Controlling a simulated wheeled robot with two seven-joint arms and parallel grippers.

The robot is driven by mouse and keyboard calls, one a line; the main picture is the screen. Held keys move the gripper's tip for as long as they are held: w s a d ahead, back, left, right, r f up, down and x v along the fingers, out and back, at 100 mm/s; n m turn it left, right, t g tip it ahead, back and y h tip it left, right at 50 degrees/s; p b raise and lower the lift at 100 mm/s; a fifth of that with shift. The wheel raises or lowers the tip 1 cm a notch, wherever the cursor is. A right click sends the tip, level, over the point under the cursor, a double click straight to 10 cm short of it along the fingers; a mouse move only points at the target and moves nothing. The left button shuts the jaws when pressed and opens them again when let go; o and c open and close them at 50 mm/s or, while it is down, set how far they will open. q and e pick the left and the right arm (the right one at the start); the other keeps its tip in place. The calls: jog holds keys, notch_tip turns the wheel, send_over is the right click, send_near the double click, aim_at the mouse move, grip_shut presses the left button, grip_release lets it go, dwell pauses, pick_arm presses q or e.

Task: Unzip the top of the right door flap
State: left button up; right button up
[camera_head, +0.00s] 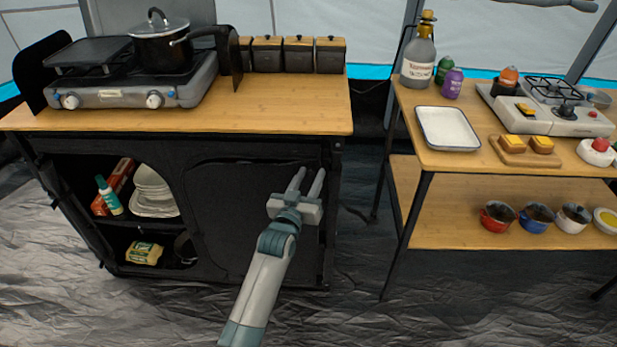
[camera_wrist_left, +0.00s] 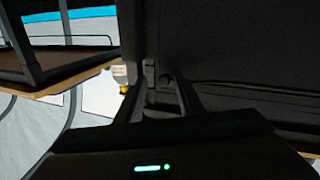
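The right door flap (camera_head: 235,220) is a dark fabric panel on the front of the black cabinet, and it hangs closed over the right compartment. My left gripper (camera_head: 311,170) is in front of the flap's upper right corner, just under the wooden counter. Its two fingers are apart. In the left wrist view, the fingers (camera_wrist_left: 165,92) flank a small dark knob-like piece on the black fabric, perhaps the zipper pull. I cannot tell whether they touch it. The zipper line is too dark to make out. My right gripper is not in view.
The counter (camera_head: 290,110) above bears a stove with a pot and several dark canisters. The left compartment is open, with plates (camera_head: 152,192) and a bottle (camera_head: 108,196). A second table (camera_head: 465,160) stands to the right, past a gap. The floor in front is clear.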

pick_arm(q)
jog(key=shift+s+a, duration=0.1)
jog(key=shift+a, duration=0.05)
